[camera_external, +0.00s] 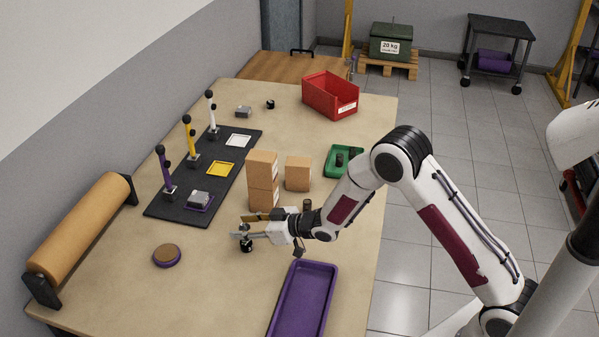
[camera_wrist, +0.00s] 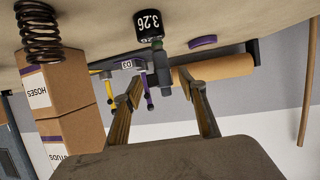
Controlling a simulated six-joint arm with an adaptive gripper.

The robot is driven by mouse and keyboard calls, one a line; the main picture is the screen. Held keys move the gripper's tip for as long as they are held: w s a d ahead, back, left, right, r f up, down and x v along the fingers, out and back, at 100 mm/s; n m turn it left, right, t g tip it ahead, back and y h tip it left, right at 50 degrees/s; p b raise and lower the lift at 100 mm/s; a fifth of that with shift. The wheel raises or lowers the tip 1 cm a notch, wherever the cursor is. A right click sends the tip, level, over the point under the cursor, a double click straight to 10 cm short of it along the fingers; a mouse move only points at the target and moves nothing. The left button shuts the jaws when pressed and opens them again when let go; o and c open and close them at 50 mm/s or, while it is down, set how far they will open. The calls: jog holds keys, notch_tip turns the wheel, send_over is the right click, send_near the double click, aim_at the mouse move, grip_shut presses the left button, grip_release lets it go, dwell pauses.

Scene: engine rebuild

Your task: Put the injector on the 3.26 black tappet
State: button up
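The black tappet marked 3.26 (camera_wrist: 149,26) stands on the table in the upside-down wrist view. It also shows as a small black piece below my gripper in the external view (camera_external: 246,247). The injector, a slim dark grey cylinder (camera_wrist: 161,66), is upright at the tappet's top and seems to rest on it. Any gap between them is hard to make out. My gripper (camera_wrist: 160,82) has its two fingers apart, one on each side of the injector, with room showing between finger and injector. In the external view my gripper (camera_external: 247,230) is low over the table.
Brown boxes (camera_external: 262,181) stand behind my gripper, and a coil spring (camera_wrist: 38,32) shows nearby. A purple tray (camera_external: 303,300) lies in front, a purple-rimmed disc (camera_external: 167,256) to the left. The black mat (camera_external: 180,214) holds levers; a green tray (camera_external: 336,171) and red bin (camera_external: 329,96) are farther back.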

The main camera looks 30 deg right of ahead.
jog(key=shift+r, duration=0.2)
jog(key=v, duration=1.2)
dwell(0.4)
dwell(0.8)
jog(key=s+d+r+m+g+h, duration=0.1)
jog(key=s+d+r+m+h, duration=0.1)
jog(key=s+d+r+h, duration=0.45)
jog(key=s+d+r+m+h, duration=0.1)
jog(key=s+d+r+m, duration=0.15)
jog(key=d+r, duration=0.7)
jog(key=s+d+m+g, duration=0.1)
jog(key=s+d+g, duration=0.1)
jog(key=s, duration=1)
jog(key=s+d+m+g, duration=0.2)
jog(key=s+d, duration=0.3)
jog(key=s, duration=0.8)
jog(key=shift+s+d+r, duration=0.15)
jog(key=shift+r, duration=0.25)
jog(key=shift+h, duration=0.25)
